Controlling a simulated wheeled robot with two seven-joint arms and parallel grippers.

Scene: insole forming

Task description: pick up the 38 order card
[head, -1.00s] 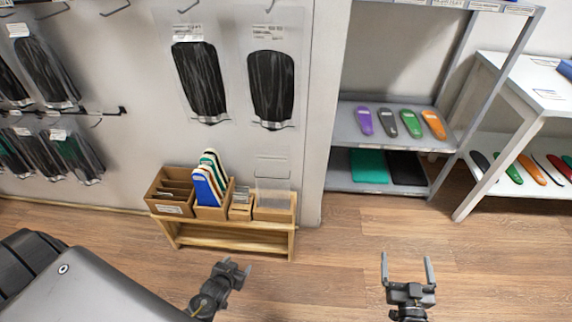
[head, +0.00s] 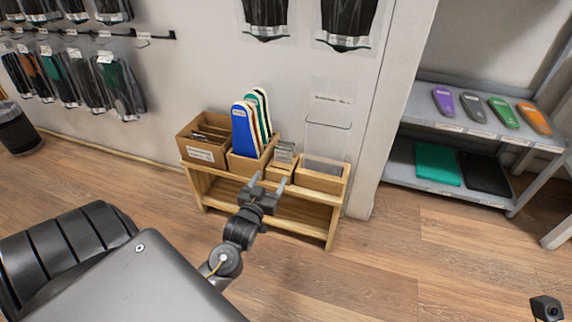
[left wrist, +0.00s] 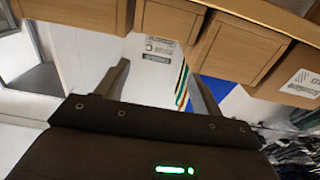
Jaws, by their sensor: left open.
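Small pale cards (head: 285,152) stand upright in a narrow wooden box (head: 280,170) on the low bench. In the left wrist view, whose picture is upside down, a white card with print (left wrist: 160,47) shows beyond my fingers. I cannot read the number 38 on any card. My left gripper (head: 267,182) is open and empty, in front of the bench near the narrow box. In the left wrist view, its two fingers (left wrist: 157,72) are spread with nothing between them. My right gripper's fingers are not in view.
Blue and green insoles (head: 245,130) stand in the box left of the cards. A brown carton (head: 200,152) is further left, and a wooden box with a clear panel (head: 322,178) is on the right. The wooden bench (head: 325,222) stands against the wall, with bare floor in front.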

